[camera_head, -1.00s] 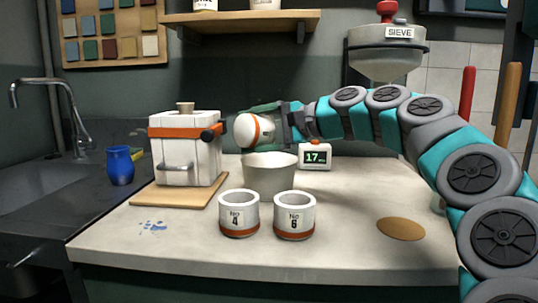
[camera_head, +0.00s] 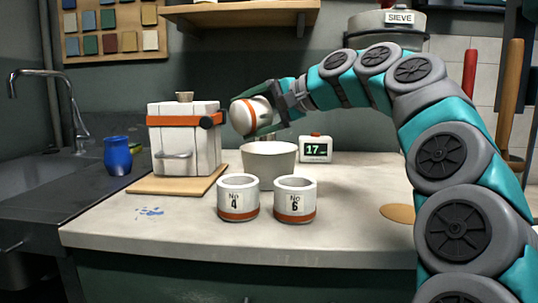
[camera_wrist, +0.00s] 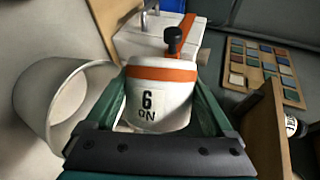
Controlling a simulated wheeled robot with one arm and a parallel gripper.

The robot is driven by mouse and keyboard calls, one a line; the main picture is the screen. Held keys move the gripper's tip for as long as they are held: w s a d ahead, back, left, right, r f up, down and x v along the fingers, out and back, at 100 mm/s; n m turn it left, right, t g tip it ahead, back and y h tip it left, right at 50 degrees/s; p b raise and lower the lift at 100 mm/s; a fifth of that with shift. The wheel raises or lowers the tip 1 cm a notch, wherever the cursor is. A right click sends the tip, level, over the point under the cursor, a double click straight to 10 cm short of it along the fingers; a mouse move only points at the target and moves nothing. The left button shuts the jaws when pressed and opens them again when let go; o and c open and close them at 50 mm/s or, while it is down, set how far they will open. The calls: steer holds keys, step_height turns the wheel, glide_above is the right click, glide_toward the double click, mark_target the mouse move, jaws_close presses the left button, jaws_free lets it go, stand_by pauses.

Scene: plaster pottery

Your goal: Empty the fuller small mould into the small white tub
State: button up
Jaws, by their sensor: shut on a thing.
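My gripper (camera_head: 262,116) is shut on a small white mould (camera_head: 240,117) with an orange band, held tilted above the small white tub (camera_head: 268,172). In the wrist view the held mould (camera_wrist: 165,108) sits between the green fingers, its label reading as an upside-down "No 9". Its opening and contents are hidden. The tub (camera_wrist: 38,112) is at the left of the wrist view; its inside bottom is hidden. Two similar moulds, No 4 (camera_head: 238,197) and No 6 (camera_head: 295,199), stand upright in front of the tub. Their contents cannot be seen.
A strapped white block mould (camera_head: 182,150) stands on a wooden board (camera_head: 165,186) at the left, close to the held mould. A blue cup (camera_head: 117,157) is near the sink. A timer (camera_head: 316,149) stands behind the tub.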

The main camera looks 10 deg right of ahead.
mark_target(241, 126)
steer(key=shift+s+a+f+n+h+b, duration=0.3)
steer(key=shift+a+n+h+b, duration=0.1)
steer(key=shift+a, duration=0.1)
steer(key=shift+s+a+r+n+h, duration=0.15)
steer(key=shift+a+r+n+h, duration=0.25)
steer(key=shift+n+h, duration=0.15)
step_height(241, 126, down, 2)
steer(key=n+t+h+b, duration=0.1)
steer(key=n+h+b, duration=0.1)
steer(key=shift+f+n+b, duration=0.15)
steer(key=shift+n+b, duration=0.1)
steer(key=shift+b, duration=0.15)
steer(key=shift+s+a+r+n+t+h, duration=0.25)
steer(key=shift+a+r+n+h, duration=0.25)
steer(key=shift+r+n, duration=0.1)
steer(key=shift+s+a+r+n+t+h, duration=0.25)
steer(key=shift+a+r+n+h, duration=0.15)
steer(key=shift+r+n+h, duration=0.15)
steer(key=shift+s+a+f+n+t+h+b, duration=0.3)
steer(key=shift+a+f+n+b, duration=0.25)
steer(key=shift+f+b, duration=0.4)
steer(key=shift+s+a+f+n+t+h+b, duration=0.15)
steer(key=shift+a+f+n+t+h+b, duration=0.35)
steer(key=shift+b, duration=0.7)
steer(key=shift+s+a+f+n+t+h+b, duration=0.25)
steer(key=shift+a+f+n+b, duration=0.3)
steer(key=shift+f+b, duration=0.5)
steer(key=shift+r, duration=0.1)
